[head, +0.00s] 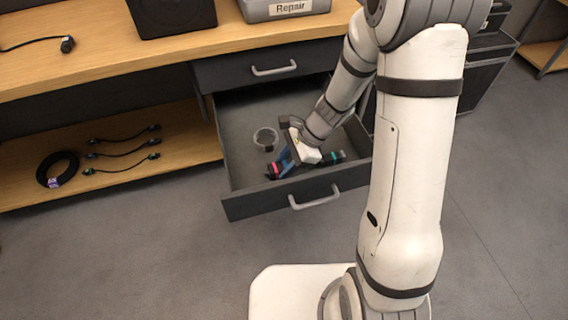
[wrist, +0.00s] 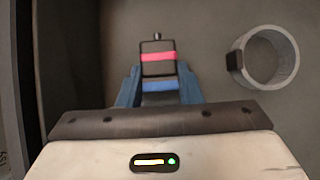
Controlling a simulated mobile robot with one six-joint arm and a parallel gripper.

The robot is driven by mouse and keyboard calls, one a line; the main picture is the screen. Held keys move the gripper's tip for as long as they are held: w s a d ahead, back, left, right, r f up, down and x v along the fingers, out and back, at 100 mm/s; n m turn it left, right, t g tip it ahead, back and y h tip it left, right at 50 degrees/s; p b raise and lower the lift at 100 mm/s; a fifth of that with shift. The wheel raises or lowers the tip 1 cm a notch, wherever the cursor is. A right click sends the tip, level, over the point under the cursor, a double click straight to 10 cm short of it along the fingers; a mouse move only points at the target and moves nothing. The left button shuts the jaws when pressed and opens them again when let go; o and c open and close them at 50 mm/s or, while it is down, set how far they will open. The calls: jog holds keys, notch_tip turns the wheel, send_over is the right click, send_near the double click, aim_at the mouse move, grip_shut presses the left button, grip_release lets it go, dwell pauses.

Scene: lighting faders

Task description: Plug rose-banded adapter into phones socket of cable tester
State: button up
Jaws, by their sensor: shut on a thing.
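The rose-banded adapter (wrist: 158,50) is a dark block with a pink band and a small tip at its far end. In the wrist view my gripper (wrist: 159,82) is shut on it, with a blue finger on each side. In the head view the adapter (head: 273,174) and my gripper (head: 286,161) are low inside the open drawer, near its front left corner. Whether the adapter touches the drawer floor, I cannot tell. I cannot make out the cable tester or its phones socket in either view.
The open drawer (head: 240,204) has raised walls around my gripper. It also holds a grey ring (head: 265,138) and a dark piece with green (head: 335,157). A Repair box (head: 290,9) and a black box (head: 172,16) stand on the bench. Cables (head: 120,149) lie on the lower shelf.

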aim_at(273, 167)
jog(key=shift+r+p, duration=1.9)
jog(key=shift+r, duration=0.45)
